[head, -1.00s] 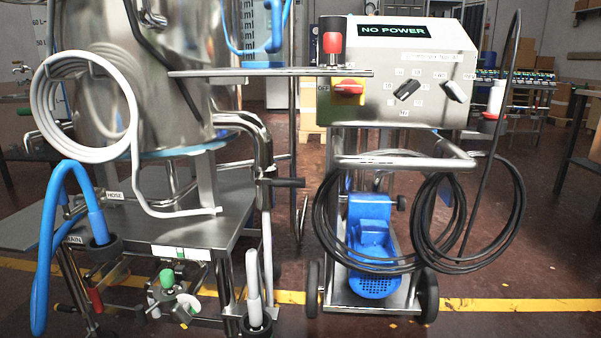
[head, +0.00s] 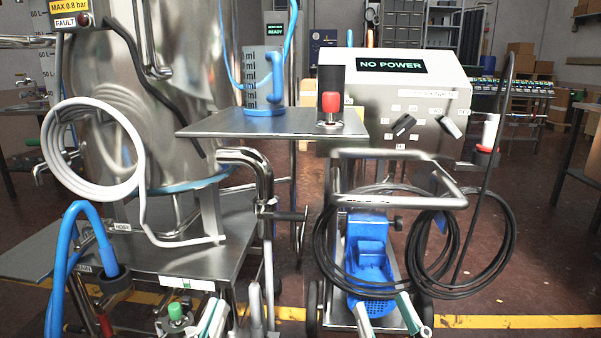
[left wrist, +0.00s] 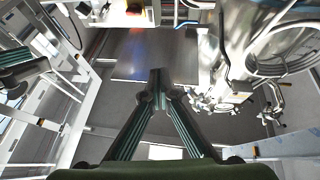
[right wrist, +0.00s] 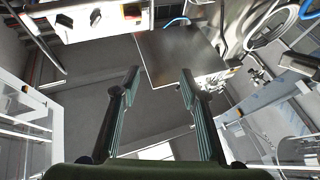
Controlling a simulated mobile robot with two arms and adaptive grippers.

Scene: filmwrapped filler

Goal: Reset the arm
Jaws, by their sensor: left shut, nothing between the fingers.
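My left gripper (head: 212,314) shows at the bottom edge of the head view, in front of the steel cart. In the left wrist view its two fingers (left wrist: 160,92) meet at the tips, shut with nothing between them. My right gripper (head: 384,308) shows at the bottom of the head view, in front of the wheeled pump cart. Its two fingers stand apart. In the right wrist view they are also wide apart (right wrist: 160,76), open and empty. Most of both arms is outside the head view.
A steel tank (head: 165,100) with a coiled white hose (head: 60,175) stands at left. A small steel shelf (head: 225,123) carries a blue-handled measuring jug (head: 262,85). A control box (head: 425,105) reads "NO POWER". Black cables (head: 500,230) hang at right. Open floor (head: 540,240) lies at far right.

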